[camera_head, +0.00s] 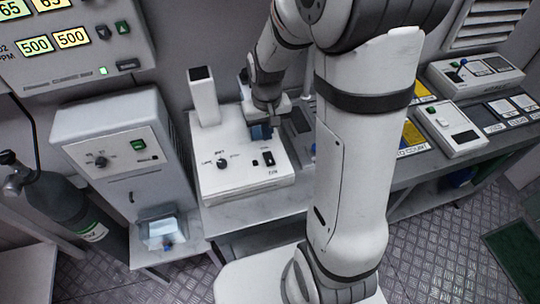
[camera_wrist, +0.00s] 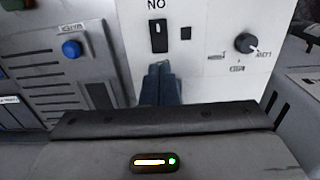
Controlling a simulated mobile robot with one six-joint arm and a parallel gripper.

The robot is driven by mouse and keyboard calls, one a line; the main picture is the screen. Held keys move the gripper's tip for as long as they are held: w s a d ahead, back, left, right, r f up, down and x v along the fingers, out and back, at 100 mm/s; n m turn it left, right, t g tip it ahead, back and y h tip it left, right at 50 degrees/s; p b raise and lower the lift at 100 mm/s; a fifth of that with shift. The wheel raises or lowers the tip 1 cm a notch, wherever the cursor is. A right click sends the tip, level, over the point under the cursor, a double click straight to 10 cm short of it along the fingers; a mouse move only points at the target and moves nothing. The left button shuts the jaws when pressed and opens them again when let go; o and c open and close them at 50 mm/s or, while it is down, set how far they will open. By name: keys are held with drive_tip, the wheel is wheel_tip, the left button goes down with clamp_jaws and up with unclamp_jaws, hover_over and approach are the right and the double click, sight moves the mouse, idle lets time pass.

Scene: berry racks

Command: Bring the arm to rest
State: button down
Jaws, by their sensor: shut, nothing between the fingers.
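My gripper (camera_wrist: 160,72) is shut, its two dark blue-grey fingers together with nothing between them in the wrist view. It points down at the white device (camera_wrist: 215,85), close to a black rocker switch (camera_wrist: 158,38) on its panel. In the head view my gripper (camera_head: 262,132) hangs over the back right part of the same white device (camera_head: 240,180). My arm is bent and reaches out over the bench. I cannot tell whether the fingertips touch the panel.
A grey-white cabinet (camera_head: 120,140) and a gas cylinder (camera_head: 70,205) stand on the left. A control panel (camera_head: 75,45) is on the wall above. The bench on the right holds more instruments (camera_head: 450,125). A small clear tray (camera_head: 160,232) sits low in front of the cabinet.

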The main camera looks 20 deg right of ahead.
idle(0.4)
drive_tip(key=s+r+t, duration=0.3)
drive_tip(key=s+r, duration=1)
drive_tip(key=s, duration=0.1)
drive_tip(key=shift+d+r, duration=0.15)
drive_tip(key=shift+d, duration=0.05)
